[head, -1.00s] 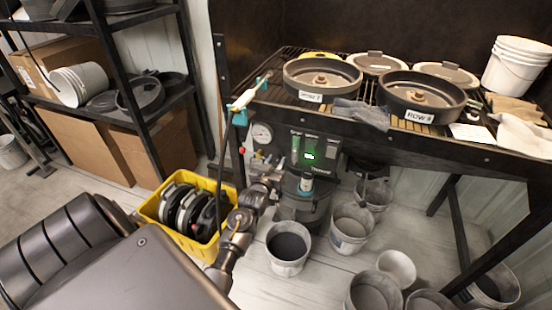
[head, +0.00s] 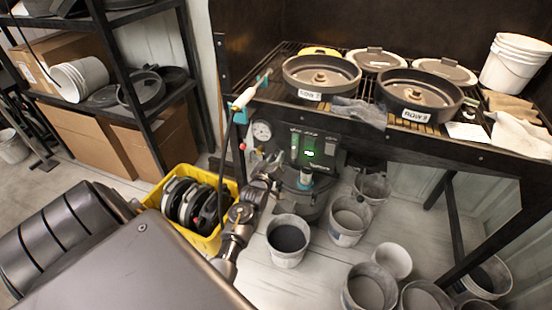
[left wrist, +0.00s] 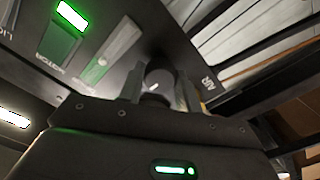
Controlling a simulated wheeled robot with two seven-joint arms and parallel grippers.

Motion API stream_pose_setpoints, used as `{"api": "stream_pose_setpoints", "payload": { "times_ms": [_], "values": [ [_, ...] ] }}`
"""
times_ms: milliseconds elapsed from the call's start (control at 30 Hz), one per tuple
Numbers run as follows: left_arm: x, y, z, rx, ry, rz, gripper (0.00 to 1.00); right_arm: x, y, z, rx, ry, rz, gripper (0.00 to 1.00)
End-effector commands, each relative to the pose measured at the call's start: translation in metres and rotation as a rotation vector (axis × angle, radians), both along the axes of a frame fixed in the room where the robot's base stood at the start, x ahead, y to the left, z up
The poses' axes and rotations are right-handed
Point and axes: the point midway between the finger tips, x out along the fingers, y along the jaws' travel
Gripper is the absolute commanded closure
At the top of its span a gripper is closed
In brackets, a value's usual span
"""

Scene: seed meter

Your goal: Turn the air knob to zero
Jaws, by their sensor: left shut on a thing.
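The air knob (left wrist: 157,80) is a small dark round knob with a light mark, beside the "AIR" label on the dark panel in the left wrist view. My left gripper (left wrist: 158,88) has a finger on each side of the knob and is shut on it. In the head view my left gripper (head: 270,164) reaches the left side of the meter panel (head: 312,146), below the pressure gauge (head: 262,131). The knob is hidden there by the gripper. The knob's scale cannot be read. My right gripper is not in view.
The bench (head: 470,150) overhangs the panel, with round seed plates (head: 321,74) on top. A yellow crate (head: 212,240) of discs stands left of my forearm. Several buckets (head: 287,240) stand on the floor to the right. A white-handled tool (head: 245,97) hangs at the bench corner.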

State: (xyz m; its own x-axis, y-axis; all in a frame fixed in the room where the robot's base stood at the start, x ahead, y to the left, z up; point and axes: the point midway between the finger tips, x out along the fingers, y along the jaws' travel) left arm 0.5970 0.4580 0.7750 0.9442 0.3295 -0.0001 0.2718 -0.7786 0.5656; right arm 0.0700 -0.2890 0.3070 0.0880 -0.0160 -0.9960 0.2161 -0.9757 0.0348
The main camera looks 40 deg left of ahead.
Motion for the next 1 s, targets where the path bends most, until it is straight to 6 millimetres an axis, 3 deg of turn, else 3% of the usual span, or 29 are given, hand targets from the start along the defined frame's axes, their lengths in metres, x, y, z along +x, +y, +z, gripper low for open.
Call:
{"api": "stream_pose_setpoints", "payload": {
  "times_ms": [333,367,500,833,1000],
  "values": [
    [0.0,0.0,0.0,-0.003,-0.003,0.0,0.89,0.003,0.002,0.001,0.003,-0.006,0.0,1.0],
    [0.0,0.0,0.0,-0.003,-0.003,0.0,0.64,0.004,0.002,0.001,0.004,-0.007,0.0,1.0],
    [0.0,0.0,0.0,-0.002,-0.002,0.0,0.45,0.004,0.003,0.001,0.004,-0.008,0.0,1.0],
    [-0.003,-0.001,0.0,-0.002,-0.001,0.0,0.44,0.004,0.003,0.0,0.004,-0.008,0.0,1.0],
    [-0.024,-0.008,-0.002,-0.001,0.001,0.0,0.44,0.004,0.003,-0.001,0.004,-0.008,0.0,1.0]
  ]
}}
